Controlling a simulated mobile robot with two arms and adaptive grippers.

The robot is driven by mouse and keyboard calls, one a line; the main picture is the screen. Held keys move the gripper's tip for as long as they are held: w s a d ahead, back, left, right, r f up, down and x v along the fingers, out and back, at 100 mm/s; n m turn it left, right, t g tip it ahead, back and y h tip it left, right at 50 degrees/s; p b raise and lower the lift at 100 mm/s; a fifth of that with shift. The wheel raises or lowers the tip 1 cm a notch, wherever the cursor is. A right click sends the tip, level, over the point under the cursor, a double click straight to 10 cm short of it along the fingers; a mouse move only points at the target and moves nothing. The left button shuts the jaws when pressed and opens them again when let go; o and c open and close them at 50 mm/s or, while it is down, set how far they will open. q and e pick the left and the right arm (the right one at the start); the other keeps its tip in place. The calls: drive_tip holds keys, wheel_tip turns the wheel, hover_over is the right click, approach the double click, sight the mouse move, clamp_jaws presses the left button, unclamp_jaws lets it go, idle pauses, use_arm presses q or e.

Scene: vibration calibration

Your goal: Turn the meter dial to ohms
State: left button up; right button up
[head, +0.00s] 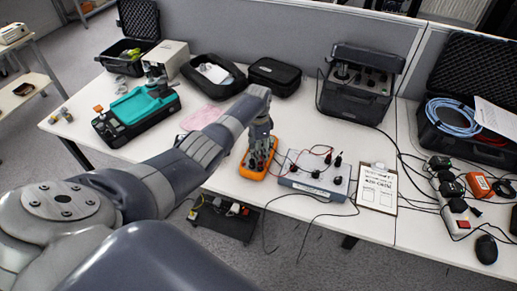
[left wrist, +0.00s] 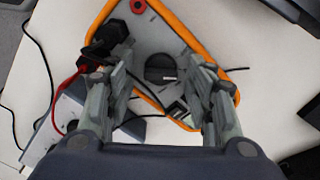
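The orange-edged meter (head: 256,160) lies on the white table in the head view, with my left gripper (head: 261,143) over it. In the left wrist view the meter's grey face (left wrist: 145,35) fills the upper middle, edged in orange. Its round dark dial (left wrist: 160,67) sits between the two fingers of my left gripper (left wrist: 160,85). The fingers are spread apart, one on each side of the dial, with a visible gap around it. I cannot tell the dial's setting. My right gripper is not in view.
A grey box with leads (head: 318,178) stands right of the meter, and a clipboard (head: 377,187) lies beyond it. Black and red cables run near the meter. A teal-and-black case (head: 137,110) and a black pouch (head: 274,74) stand farther back.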

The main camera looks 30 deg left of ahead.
use_arm(q)
drive_tip(key=shift+r, duration=0.15)
wheel_tip(320, 180, up, 12)
idle(0.5)
